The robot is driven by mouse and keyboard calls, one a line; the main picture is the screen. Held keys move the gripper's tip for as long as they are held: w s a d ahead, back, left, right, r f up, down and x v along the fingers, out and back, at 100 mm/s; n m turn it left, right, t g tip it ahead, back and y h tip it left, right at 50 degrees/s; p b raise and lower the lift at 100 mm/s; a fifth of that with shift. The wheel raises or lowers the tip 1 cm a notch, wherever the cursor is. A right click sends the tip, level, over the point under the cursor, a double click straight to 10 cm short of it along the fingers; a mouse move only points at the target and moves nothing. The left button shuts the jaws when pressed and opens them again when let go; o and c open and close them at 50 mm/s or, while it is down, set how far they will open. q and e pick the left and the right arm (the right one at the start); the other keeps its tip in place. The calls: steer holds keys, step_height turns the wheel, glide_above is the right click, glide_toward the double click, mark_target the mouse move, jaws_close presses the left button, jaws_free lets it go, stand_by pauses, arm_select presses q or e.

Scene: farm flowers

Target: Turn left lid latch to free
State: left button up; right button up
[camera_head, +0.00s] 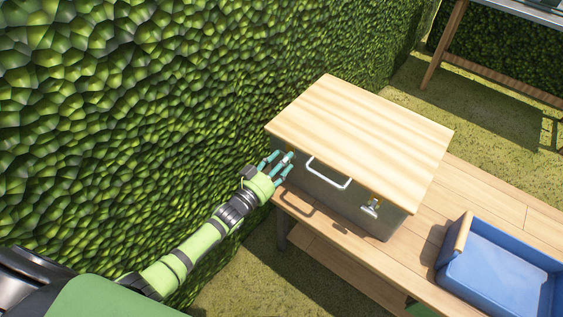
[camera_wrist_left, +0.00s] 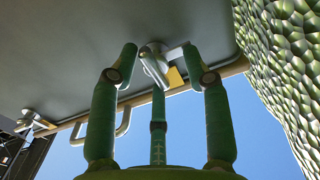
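A box (camera_head: 325,196) with a pale wooden lid (camera_head: 360,135) stands on a wooden bench. My left gripper (camera_head: 283,160) is at the left end of the box's front, just under the lid edge. In the left wrist view the left lid latch (camera_wrist_left: 155,62), a metal piece with a yellowish plate, lies between the tips of my open fingers (camera_wrist_left: 158,65). I cannot tell whether any finger touches it. In the head view the fingers mostly hide this latch. A second latch (camera_head: 370,207) is at the right of the front. My right gripper is out of view.
A white lid handle (camera_head: 328,173) sticks out between the latches, right of my left gripper. A blue crate (camera_head: 500,275) stands on the bench (camera_head: 435,225) at the right. A green hedge (camera_head: 150,100) rises close behind my left arm.

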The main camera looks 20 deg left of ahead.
arm_select(q)
steer(key=v, duration=1.2)
steer(key=s+a+f+n+g+y, duration=0.15)
steer(key=s+f, duration=0.25)
steer(key=f, duration=0.4)
steer(key=s+a+f+g+y, duration=0.1)
steer(key=s+f+g+y, duration=0.15)
steer(key=f, duration=0.55)
steer(key=s+a+f+g+y, duration=0.1)
steer(key=s+f+g, duration=0.2)
steer(key=s+f, duration=0.35)
steer(key=s+f+g, duration=0.3)
steer(key=s+f, duration=0.2)
steer(key=s, duration=0.3)
steer(key=s+d+f+g, duration=0.1)
steer(key=s+f+g, duration=0.2)
steer(key=s+f, duration=0.2)
steer(key=s+d+f+g+y, duration=0.1)
steer(key=s+f+g, duration=0.2)
steer(key=s, duration=0.8)
step_height(320, 180, down, 2)
steer(key=shift+f, duration=0.1)
